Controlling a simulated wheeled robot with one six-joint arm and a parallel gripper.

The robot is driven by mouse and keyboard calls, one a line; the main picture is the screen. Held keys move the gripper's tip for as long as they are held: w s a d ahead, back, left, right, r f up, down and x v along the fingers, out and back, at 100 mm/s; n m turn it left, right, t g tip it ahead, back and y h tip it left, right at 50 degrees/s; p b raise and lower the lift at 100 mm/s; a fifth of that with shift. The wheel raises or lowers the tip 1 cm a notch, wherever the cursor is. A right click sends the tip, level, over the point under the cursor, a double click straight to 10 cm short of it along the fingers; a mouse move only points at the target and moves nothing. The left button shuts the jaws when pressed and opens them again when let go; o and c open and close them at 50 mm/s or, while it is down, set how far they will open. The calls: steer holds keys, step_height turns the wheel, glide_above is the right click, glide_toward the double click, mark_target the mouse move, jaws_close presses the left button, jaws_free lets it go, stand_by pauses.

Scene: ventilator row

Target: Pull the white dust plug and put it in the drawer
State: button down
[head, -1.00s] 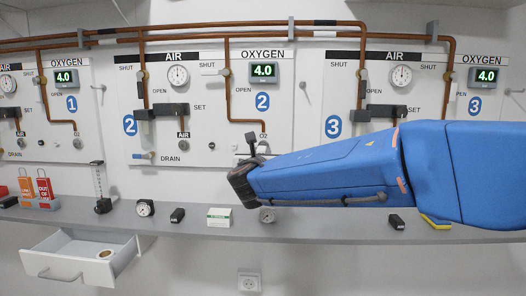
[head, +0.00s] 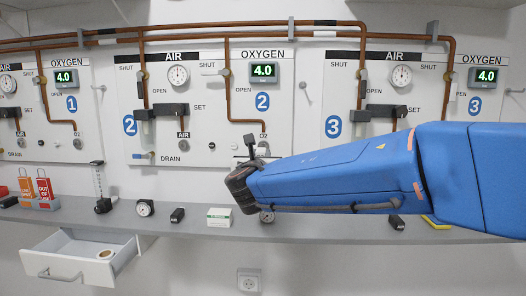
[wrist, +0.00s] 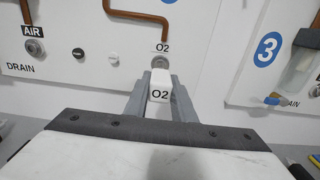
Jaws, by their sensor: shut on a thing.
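The white dust plug (wrist: 160,84), marked O2, sits between the two grey fingers of my gripper (wrist: 161,98) in the wrist view. My gripper is shut on it. The round O2 outlet (wrist: 160,62) shows just above and behind the plug; I cannot tell how wide any gap between them is. In the head view my arm hides the plug and most of the gripper, in front of panel 2. The drawer (head: 66,268) stands open below the shelf at the lower left. A tan-and-white ring-shaped thing (head: 105,253) lies in its right part.
Copper pipes run above. The space between drawer and wall socket (head: 249,281) is clear.

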steer(key=shift+s, duration=2.25)
